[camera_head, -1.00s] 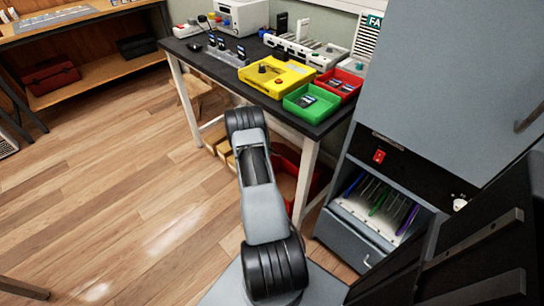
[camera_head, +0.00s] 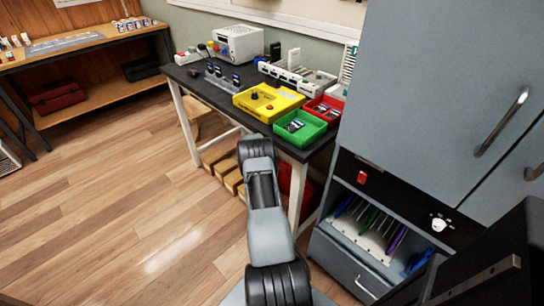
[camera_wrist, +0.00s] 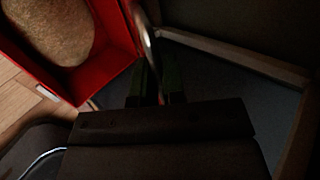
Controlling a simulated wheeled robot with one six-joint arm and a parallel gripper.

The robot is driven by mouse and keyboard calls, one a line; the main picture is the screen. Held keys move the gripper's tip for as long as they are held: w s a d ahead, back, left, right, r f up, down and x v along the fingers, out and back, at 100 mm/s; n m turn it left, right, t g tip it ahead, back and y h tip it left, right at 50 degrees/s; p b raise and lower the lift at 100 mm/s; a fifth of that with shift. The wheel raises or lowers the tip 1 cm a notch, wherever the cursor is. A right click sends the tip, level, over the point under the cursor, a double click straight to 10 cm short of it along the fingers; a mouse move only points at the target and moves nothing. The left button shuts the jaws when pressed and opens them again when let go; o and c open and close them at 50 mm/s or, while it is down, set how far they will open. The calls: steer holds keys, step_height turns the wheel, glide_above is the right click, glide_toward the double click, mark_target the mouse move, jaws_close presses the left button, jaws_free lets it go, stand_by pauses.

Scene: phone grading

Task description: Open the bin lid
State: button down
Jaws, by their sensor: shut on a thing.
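The red bin (camera_wrist: 105,50) stands at the upper left of the wrist view, with its top open and a tan, rounded inside showing. In the head view a small part of the red bin (camera_head: 285,178) shows under the table, behind my arm. My gripper (camera_wrist: 155,88) is dark and sits beside the bin's right side. It is shut on a thin, pale, curved piece (camera_wrist: 148,45), which looks like the bin lid's edge or handle; which of these I cannot tell. In the head view my gripper is hidden behind my arm.
The black-topped table (camera_head: 200,85) holds a yellow box (camera_head: 268,101), a green tray (camera_head: 300,127) and a red tray (camera_head: 325,108). Brown boxes (camera_head: 222,170) stand beneath it. A grey cabinet (camera_head: 420,90) stands close on the right. The wooden floor (camera_head: 120,190) at left is clear.

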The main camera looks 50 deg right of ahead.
steer(key=shift+s+f, duration=0.15)
steer(key=c, duration=1.4)
jaws_free()
steer(key=shift+o, duration=0.8)
steer(key=shift+a, duration=0.1)
steer(key=p+v, duration=0.3)
steer(key=v, duration=1.1)
steer(key=shift+c, duration=0.2)
